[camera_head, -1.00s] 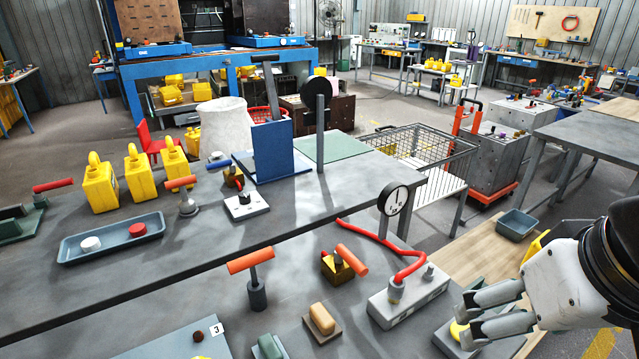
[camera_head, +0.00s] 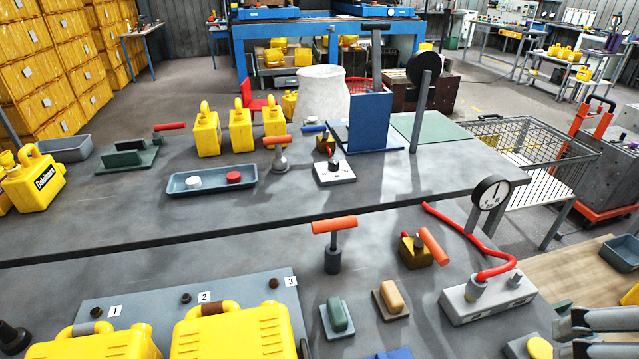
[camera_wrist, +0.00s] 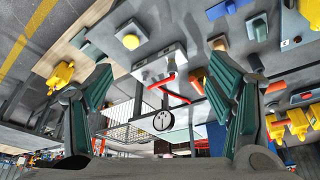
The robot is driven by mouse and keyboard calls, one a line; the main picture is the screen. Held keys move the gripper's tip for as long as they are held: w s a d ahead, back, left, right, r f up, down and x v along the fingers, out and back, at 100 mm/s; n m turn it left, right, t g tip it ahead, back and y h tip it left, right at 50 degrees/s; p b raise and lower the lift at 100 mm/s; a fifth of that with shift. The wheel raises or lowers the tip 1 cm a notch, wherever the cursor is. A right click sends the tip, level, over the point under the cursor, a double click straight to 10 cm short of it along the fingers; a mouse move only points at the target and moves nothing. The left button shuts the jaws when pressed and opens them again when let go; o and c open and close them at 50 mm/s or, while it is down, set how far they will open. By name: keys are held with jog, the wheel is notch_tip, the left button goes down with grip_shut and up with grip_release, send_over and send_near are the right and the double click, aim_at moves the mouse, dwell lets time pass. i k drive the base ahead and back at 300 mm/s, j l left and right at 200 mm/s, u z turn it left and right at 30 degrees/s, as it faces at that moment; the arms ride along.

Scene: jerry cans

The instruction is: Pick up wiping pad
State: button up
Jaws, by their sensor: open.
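Two pad-like blocks stand on small plates on the near bench: a green block (camera_head: 338,316) and a tan block (camera_head: 390,295). I cannot tell for sure which is the wiping pad. The wrist view also shows the green block (camera_wrist: 260,28) and the tan block (camera_wrist: 218,43), in its upper right. My gripper (camera_head: 570,335) is at the lower right edge of the head view, right of both blocks and apart from them. In the wrist view my gripper (camera_wrist: 160,88) has its fingers wide apart, with nothing held between them.
A grey valve block (camera_head: 488,299) with a red hose and a gauge (camera_head: 490,192) stands between the blocks and my gripper. A yellow button (camera_head: 540,348) is near my gripper. Orange-handled tools (camera_head: 334,240) stand behind the blocks. Yellow jerry cans (camera_head: 235,335) are on the left.

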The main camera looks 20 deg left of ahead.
aim_at(337, 323)
jog(key=u, duration=1.8)
jog(key=z, duration=0.9)
jog(key=j+u, duration=0.15)
jog(key=j, duration=0.45)
jog(key=k, duration=0.05)
